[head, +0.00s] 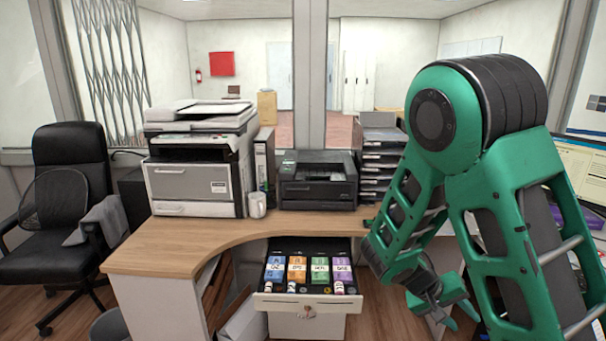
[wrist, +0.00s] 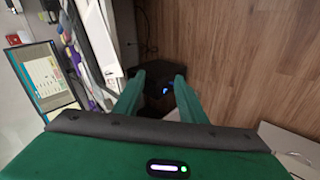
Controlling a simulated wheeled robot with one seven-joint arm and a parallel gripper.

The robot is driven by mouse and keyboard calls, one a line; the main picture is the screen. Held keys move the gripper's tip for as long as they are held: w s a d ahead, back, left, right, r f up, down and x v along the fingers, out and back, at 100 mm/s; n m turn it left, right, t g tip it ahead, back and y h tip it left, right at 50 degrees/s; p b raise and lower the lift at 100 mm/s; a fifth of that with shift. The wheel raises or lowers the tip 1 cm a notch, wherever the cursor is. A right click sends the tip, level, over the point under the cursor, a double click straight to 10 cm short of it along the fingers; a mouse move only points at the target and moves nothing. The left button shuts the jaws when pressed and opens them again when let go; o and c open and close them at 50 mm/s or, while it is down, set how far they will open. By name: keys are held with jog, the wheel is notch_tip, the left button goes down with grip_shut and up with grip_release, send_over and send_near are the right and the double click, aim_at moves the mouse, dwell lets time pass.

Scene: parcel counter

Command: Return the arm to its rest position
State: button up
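My gripper (head: 462,312) hangs low at the right in the head view, pointing down, to the right of the open drawer and apart from it. My green arm is folded, with its elbow high at the right. In the wrist view my gripper (wrist: 160,80) shows two green fingers standing apart with nothing between them. The wood floor (wrist: 225,60) and a dark box-like object (wrist: 158,92) lie beyond the fingers. The arm hides part of the desk's right side.
An open drawer (head: 306,301) holds several coloured boxes and small bottles. The wooden counter (head: 190,238) carries a large copier (head: 195,180), a mug (head: 257,205), a black printer (head: 318,190) and stacked trays (head: 380,160). A monitor (head: 583,168) stands right, close to my arm. An office chair (head: 68,150) is left.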

jog(key=s+d+r+m+y, duration=0.1)
jog(key=s+r+m+y, duration=0.1)
jog(key=s+r+y, duration=0.2)
jog(key=s+d+r+m+y, duration=0.1)
jog(key=s+r+y, duration=0.4)
jog(key=s, duration=1.6)
notch_tip(320, 180, up, 6)
jog(key=shift+f+m, duration=0.15)
jog(key=shift+m, duration=0.45)
jog(key=shift+d, duration=0.1)
jog(key=shift+w+f+g, duration=0.25)
jog(key=shift+w+g, duration=0.05)
jog(key=shift+w, duration=0.3)
